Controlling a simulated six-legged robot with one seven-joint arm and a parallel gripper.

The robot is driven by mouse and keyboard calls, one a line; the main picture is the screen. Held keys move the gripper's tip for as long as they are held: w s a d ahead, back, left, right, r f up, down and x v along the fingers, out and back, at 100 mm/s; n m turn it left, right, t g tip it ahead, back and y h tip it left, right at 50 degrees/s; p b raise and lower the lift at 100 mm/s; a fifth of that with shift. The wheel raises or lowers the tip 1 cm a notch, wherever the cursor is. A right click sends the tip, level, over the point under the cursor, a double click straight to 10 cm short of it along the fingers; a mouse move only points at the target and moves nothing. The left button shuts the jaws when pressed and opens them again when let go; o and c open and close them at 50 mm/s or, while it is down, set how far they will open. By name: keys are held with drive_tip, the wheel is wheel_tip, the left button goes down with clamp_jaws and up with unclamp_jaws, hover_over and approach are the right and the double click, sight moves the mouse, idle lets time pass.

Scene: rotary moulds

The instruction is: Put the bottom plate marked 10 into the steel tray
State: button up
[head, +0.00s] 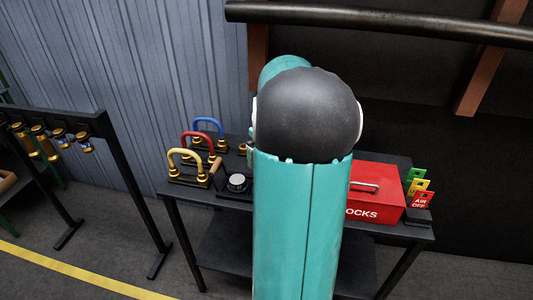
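I cannot make out a bottom plate marked 10 or a steel tray in the head view. My gripper is not in view. My own teal arm with its dark rounded joint fills the middle of the picture and hides the centre of the dark table (398,230) and what may stand there.
A black rack (128,180) stands left.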

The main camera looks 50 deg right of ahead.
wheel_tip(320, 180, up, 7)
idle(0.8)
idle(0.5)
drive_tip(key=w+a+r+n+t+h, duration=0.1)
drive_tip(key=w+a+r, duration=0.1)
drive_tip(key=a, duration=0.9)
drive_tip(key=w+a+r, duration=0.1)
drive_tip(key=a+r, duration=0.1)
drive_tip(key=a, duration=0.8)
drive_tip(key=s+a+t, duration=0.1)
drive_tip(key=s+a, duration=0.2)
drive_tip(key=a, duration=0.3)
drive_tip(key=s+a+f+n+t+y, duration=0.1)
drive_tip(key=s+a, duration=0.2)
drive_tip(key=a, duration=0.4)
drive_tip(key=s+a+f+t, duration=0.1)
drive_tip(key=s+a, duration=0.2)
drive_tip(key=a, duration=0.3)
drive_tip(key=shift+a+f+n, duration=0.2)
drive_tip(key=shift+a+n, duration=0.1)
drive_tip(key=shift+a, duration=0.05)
